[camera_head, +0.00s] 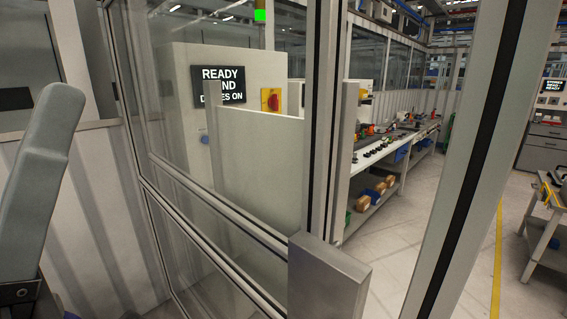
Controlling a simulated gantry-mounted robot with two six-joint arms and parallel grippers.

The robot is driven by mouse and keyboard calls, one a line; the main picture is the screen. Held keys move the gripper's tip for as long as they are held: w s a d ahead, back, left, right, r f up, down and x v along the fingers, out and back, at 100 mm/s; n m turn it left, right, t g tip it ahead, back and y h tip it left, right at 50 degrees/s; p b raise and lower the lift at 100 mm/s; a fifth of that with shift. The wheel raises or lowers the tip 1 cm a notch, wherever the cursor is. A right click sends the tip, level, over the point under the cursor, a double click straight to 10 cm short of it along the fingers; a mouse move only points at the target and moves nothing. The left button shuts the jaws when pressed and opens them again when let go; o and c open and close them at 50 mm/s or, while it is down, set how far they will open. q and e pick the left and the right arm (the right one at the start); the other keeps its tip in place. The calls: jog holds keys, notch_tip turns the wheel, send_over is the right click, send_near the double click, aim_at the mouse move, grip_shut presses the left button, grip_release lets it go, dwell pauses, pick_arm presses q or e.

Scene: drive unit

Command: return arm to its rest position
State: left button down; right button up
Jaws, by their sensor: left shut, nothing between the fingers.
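My left arm (38,175) shows at the far left as a pale grey, rounded part standing upright and leaning slightly right. A darker joint with a bolt (21,292) is at its foot, cut off by the frame edge. My left gripper is shut with nothing in it, and its fingertips cannot be made out clearly. No object touches the visible part of the arm. My right arm and gripper are not in view.
A glazed metal frame (322,120) with a grey block (326,283) stands close in front. Behind it are a pale cabinet with a sign (223,86) and a red switch (271,99). A long workbench (372,158) is beyond.

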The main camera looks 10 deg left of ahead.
pick_arm(q)
jog(key=w+a+f+g+y, duration=0.1)
jog(key=w+f+g+y, duration=0.1)
jog(key=w+f+y, duration=0.15)
notch_tip(320, 180, up, 39)
jog(key=m+p, duration=0.1)
jog(key=p, duration=3.7)
jog(key=shift+w, duration=0.2)
jog(key=shift+f, duration=0.1)
